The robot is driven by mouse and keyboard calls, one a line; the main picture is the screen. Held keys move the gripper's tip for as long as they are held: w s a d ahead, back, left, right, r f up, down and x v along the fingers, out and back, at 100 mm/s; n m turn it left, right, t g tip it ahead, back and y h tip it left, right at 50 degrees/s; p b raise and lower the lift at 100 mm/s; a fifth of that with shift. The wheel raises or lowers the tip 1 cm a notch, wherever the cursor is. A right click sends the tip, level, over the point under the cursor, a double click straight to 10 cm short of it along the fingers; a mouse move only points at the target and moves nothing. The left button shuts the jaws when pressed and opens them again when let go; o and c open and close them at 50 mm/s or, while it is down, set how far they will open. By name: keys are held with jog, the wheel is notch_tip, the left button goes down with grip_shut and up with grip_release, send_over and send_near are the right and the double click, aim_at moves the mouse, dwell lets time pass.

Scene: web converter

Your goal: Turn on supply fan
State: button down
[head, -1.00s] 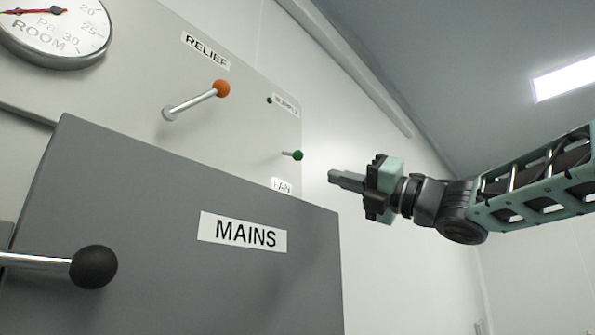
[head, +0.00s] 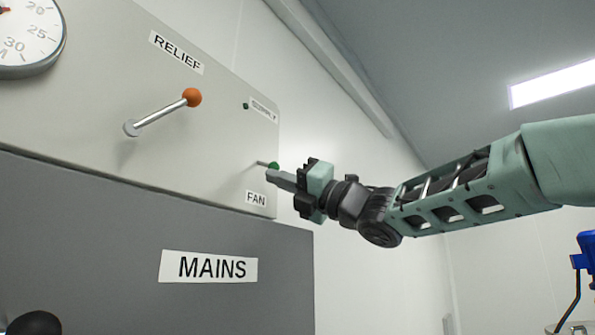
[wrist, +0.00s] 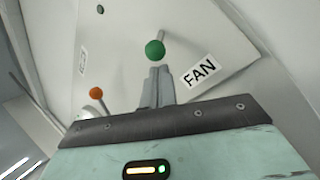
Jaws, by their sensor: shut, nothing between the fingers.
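The fan switch is a short metal lever with a green ball knob (head: 273,166), on the light panel above the FAN label (head: 256,198). In the wrist view the green knob (wrist: 155,50) sits just beyond my fingertips, with its lever reaching up behind it. My gripper (head: 270,176) is shut and empty, its tips at the knob in the head view and partly covering it. I cannot tell whether they touch it. The wrist view also shows the FAN label (wrist: 199,71) right of the fingers.
A RELIEF lever with an orange knob (head: 192,97) is on the panel to the left. A small green dot (head: 246,106) sits by a label above the fan lever. The grey MAINS cabinet (head: 120,225) with a black knob (head: 35,323) is below. A gauge (head: 30,35) is upper left.

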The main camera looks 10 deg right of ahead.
jog(key=shift+x, duration=0.75)
jog(key=shift+s+d+r+b, duration=0.25)
jog(key=shift+r+b, duration=0.1)
jog(key=shift+b, duration=0.3)
jog(key=shift+s+d+r+b, duration=0.2)
jog(key=shift+r+b, duration=0.2)
jog(key=shift+b, duration=0.25)
jog(key=shift+s+d+r+b, duration=0.15)
jog(key=shift+r+b, duration=0.2)
jog(key=shift+r, duration=0.6)
